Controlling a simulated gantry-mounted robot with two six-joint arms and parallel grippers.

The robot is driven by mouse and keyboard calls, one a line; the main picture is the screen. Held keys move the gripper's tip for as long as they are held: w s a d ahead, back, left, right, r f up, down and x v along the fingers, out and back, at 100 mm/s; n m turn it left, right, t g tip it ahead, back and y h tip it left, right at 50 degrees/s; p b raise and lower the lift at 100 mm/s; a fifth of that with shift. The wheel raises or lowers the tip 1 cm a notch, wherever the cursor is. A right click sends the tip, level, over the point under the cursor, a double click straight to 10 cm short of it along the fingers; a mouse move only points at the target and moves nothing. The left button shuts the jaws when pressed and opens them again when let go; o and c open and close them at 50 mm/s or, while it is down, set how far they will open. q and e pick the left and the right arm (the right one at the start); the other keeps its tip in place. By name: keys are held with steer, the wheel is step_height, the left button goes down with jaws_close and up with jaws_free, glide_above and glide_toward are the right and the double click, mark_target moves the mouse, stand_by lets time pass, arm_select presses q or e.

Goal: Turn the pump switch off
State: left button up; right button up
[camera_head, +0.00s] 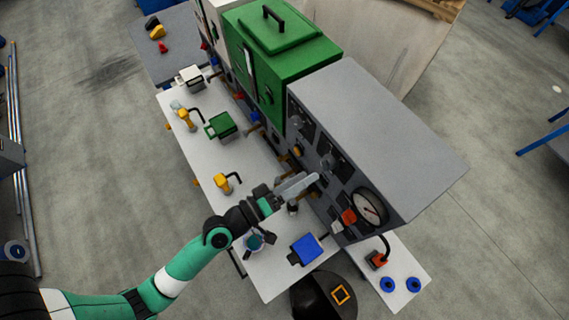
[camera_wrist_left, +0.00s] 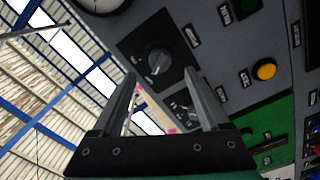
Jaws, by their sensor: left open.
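The grey control panel (camera_head: 370,130) carries several dark switch plates; no label is clear enough to tell which one is the pump switch. A black rotary knob (camera_head: 327,161) sits on the panel face. In the left wrist view a rotary knob (camera_wrist_left: 158,60) on a dark square plate lies just beyond my fingertips. A second dark plate (camera_wrist_left: 180,106) is partly hidden behind one finger. My left gripper (camera_head: 306,184) is open and empty, close to the panel's lower face; its two fingers (camera_wrist_left: 163,88) are apart and I see no contact. My right gripper is not in view.
A round gauge (camera_head: 369,207) and an orange-red switch (camera_head: 348,216) sit to the right on the panel. A yellow button (camera_wrist_left: 264,70) shows in the wrist view. The white bench (camera_head: 262,278) holds a blue block (camera_head: 306,249) and yellow-handled tools (camera_head: 222,182). A green cabinet (camera_head: 310,62) stands behind left.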

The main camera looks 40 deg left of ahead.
arm_select(q)
steer(key=b+v, duration=0.1)
steer(key=v, duration=0.4)
steer(key=shift+s+b, duration=0.25)
steer(key=shift+b, duration=0.1)
